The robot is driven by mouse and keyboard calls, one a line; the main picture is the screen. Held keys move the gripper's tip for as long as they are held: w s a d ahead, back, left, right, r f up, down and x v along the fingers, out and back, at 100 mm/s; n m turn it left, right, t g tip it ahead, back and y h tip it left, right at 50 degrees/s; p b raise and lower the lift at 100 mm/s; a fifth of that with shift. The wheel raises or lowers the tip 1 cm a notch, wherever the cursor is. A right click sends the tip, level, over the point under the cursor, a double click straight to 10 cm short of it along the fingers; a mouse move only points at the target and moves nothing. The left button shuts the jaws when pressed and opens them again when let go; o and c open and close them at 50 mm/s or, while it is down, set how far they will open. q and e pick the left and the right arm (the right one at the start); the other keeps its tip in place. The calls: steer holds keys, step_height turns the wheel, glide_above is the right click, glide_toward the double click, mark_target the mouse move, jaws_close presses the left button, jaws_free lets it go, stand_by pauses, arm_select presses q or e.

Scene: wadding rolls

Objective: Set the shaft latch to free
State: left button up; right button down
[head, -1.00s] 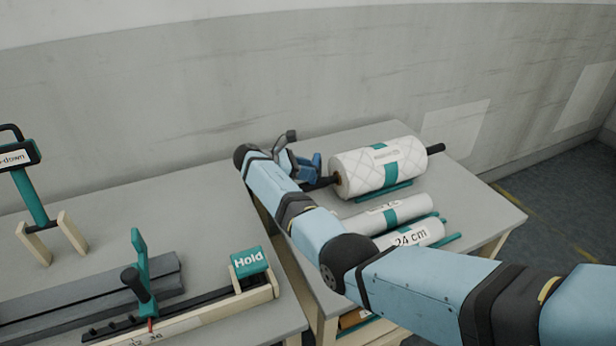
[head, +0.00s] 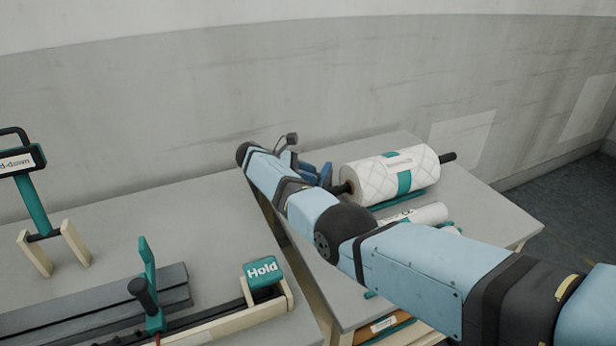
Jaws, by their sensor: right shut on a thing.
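A white quilted roll (head: 378,179) with a teal band lies on the right table, with a black shaft through it. The shaft's far end (head: 448,157) sticks out at the right. Its left end is at my right gripper (head: 325,178), which is shut on it as far as I can see; the fingers are small and partly hidden by my arm. I cannot make out the shaft latch; it may be hidden behind my right arm or the gripper. My left gripper is not in view.
Smaller rolls (head: 428,213) lie in front of the big roll, partly behind my arm. The left table holds a teal "Hold" block (head: 263,273), a grey bar (head: 90,312) and a teal-handled hold-down (head: 33,205). A gap separates the tables (head: 190,220).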

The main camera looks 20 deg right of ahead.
steer(key=c, duration=0.8)
jaws_free()
steer(key=shift+r, duration=0.1)
arm_select(q)
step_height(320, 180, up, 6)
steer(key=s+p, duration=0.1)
steer(key=p, duration=1)
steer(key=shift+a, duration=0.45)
arm_select(e)
steer(key=shift+r, duration=9.95)
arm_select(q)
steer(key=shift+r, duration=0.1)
